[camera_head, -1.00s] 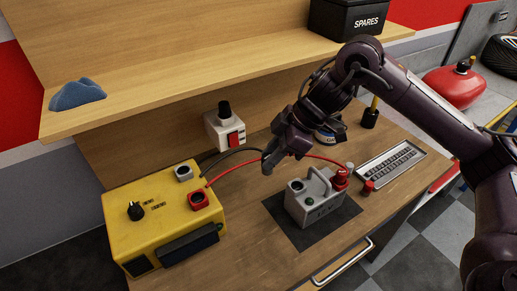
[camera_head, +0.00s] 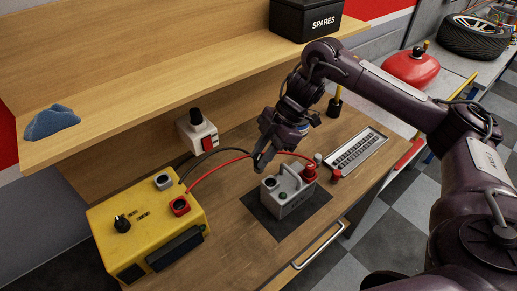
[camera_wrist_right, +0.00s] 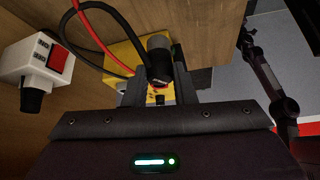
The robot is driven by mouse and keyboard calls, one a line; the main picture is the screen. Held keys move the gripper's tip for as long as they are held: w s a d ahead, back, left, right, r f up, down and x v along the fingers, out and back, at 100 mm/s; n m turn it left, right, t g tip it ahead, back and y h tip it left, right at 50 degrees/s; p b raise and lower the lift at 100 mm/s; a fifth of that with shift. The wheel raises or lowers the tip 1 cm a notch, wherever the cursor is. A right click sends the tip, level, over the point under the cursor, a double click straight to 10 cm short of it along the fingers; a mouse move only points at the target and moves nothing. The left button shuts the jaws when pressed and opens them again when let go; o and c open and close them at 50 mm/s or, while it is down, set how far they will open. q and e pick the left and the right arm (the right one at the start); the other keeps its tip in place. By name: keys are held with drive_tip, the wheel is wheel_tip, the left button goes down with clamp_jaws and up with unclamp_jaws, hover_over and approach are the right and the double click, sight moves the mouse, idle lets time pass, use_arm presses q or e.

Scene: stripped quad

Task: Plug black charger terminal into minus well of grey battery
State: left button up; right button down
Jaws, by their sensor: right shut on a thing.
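The grey battery (camera_head: 293,204) stands upright on a dark mat on the workbench. A dark round well (camera_head: 270,182) opens at its left end, and a red terminal (camera_head: 309,173) stands in its right end. My right gripper (camera_head: 261,166) is shut just above and left of that open well. In the right wrist view, the black charger terminal (camera_wrist_right: 158,54) sits between the fingers. The black cable (camera_head: 215,158) runs from the gripper to the yellow charger (camera_head: 138,222). The fingers hide most of the terminal in the head view. My left gripper is not in view.
A white wall switch (camera_head: 198,130) sits behind the cables. The red cable (camera_head: 225,163) arches behind my gripper to the battery. A grey tray (camera_head: 358,150) lies right of the battery. A wooden shelf (camera_head: 150,90) with a SPARES box (camera_head: 305,20) overhangs the bench.

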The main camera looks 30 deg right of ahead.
drive_tip(key=d+n+p, duration=0.1)
drive_tip(key=p, duration=0.2)
drive_tip(key=d+n+g+p, duration=0.1)
drive_tip(key=d+p, duration=0.1)
drive_tip(key=p, duration=0.1)
drive_tip(key=shift+s+d, duration=0.2)
drive_tip(key=shift+d, duration=0.1)
